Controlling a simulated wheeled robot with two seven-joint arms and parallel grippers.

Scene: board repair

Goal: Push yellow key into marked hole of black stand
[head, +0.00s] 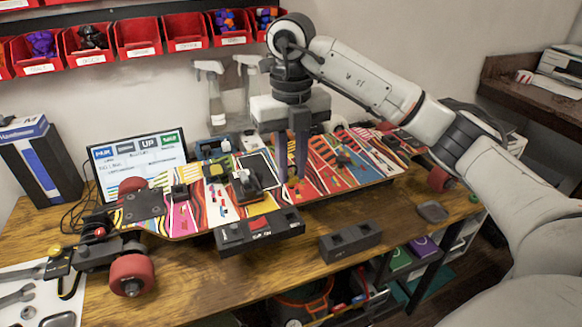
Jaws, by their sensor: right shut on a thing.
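My right gripper (293,176) points down over the middle of the colourful skateboard-shaped board (325,172). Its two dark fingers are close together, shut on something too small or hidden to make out. I cannot clearly identify the yellow key; a small yellow-topped piece (55,250) shows at the far left by the board's truck. A dark block with recesses in its top (350,241), possibly the black stand, sits at the table's front edge. A black box with a red switch (258,232) is to its left. No hole marking can be made out. My left gripper is not in view.
The wooden table (190,285) has free room along its front. A screen (138,160) and spray bottles (212,95) stand behind the board. Red bins (137,38) hang on the wall. Wrenches (18,292) lie at left; a dark oval item (432,211) lies at right.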

